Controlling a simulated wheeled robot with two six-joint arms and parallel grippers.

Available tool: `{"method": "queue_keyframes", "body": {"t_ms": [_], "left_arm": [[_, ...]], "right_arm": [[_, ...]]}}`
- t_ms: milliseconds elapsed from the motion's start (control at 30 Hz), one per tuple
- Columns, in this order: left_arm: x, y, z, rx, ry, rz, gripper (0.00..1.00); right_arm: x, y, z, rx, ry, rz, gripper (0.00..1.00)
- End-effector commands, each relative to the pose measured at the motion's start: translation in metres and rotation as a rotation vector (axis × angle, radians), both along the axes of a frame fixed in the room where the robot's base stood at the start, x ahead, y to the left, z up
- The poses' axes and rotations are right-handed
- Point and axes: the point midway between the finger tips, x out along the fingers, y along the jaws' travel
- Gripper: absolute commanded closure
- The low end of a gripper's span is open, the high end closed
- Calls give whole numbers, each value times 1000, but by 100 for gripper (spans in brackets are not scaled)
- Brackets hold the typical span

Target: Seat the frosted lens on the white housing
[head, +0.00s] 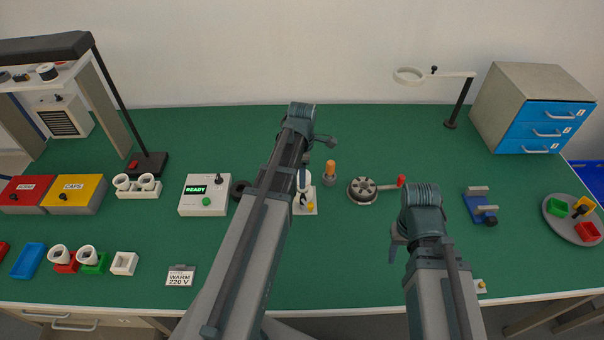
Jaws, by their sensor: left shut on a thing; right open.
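A small white square block with an opening (124,263), seemingly the white housing, stands on the bench at front left. Two white round cups (135,183) sit in a white rack behind it; I cannot tell whether they are frosted lenses. My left arm reaches over the bench middle.
Red (65,267) and green (94,266) holders carry white cups beside the white block. A control box (204,195) reads READY. A "WARM 220 V" sign (180,277) stands in front. A round device with a red-knobbed handle (364,190) stands between the arms.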

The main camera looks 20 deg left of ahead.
Motion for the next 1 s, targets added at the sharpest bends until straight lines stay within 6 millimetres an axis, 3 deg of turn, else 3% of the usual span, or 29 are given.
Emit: {"method": "queue_keyframes", "body": {"t_ms": [33,233,667,1000], "left_arm": [[0,0,0,0,0,0,36],[0,0,0,0,0,0,2],[0,0,5,0,0,0,2],[0,0,39,0,0,0,2]], "right_arm": [[0,0,0,0,0,0,50],[0,0,0,0,0,0,50],[0,0,5,0,0,0,50],[0,0,39,0,0,0,50]]}}
